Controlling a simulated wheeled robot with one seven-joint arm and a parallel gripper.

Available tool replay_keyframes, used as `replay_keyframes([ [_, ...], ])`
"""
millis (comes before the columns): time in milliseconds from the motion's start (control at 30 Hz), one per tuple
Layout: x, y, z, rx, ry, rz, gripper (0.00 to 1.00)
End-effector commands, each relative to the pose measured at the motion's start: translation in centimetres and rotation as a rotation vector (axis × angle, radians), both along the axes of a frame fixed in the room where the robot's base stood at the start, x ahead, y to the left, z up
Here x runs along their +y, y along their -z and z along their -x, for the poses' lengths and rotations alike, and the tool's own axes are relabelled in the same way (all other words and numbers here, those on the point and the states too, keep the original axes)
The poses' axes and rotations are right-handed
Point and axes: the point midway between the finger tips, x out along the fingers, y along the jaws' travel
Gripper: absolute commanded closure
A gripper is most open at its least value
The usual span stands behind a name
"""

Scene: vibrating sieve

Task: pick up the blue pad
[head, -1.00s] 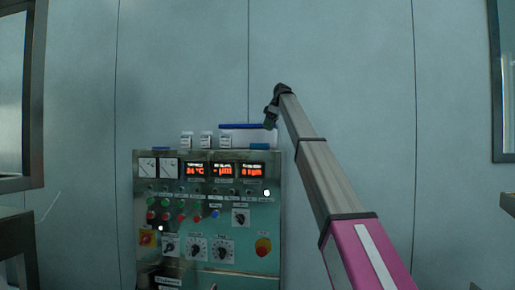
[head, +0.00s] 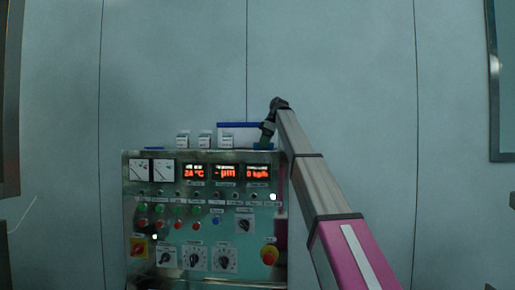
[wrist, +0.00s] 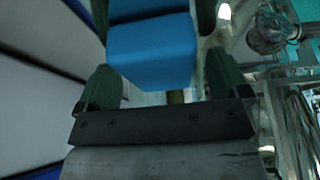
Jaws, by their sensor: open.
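The blue pad (wrist: 150,50) shows large in the wrist view, as a bright blue block at upper centre. It lies between the two dark green fingers of my gripper (wrist: 156,22), with a gap showing at its lower right. I cannot tell whether either finger touches it. My gripper is open.
The control cabinet (head: 205,235) has displays, knobs and buttons on its front. On its top stand a white box with a blue lid (head: 232,126), close left of my gripper, small white containers (head: 204,141) and another blue piece (head: 153,149). Metal parts and tubing (wrist: 285,60) lie right in the wrist view.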

Motion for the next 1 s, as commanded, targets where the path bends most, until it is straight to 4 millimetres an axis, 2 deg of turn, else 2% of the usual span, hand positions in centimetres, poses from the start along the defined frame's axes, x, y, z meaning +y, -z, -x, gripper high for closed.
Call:
replay_keyframes([
  [200, -0.1, 0.1, 0.1, 0.000, 0.000, 0.000, 0.06],
  [233, -0.1, 0.1, 0.1, 0.000, 0.000, 0.000, 0.10],
  [300, -0.1, 0.1, 0.1, 0.000, 0.000, 0.000, 0.32],
  [400, -0.1, 0.1, 0.1, 0.000, 0.000, 0.000, 0.60],
  [767, 0.0, 0.0, 0.0, 0.000, 0.000, 0.000, 0.60],
  [1000, 0.9, -1.1, -0.9, 0.000, 0.002, 0.000, 0.60],
])
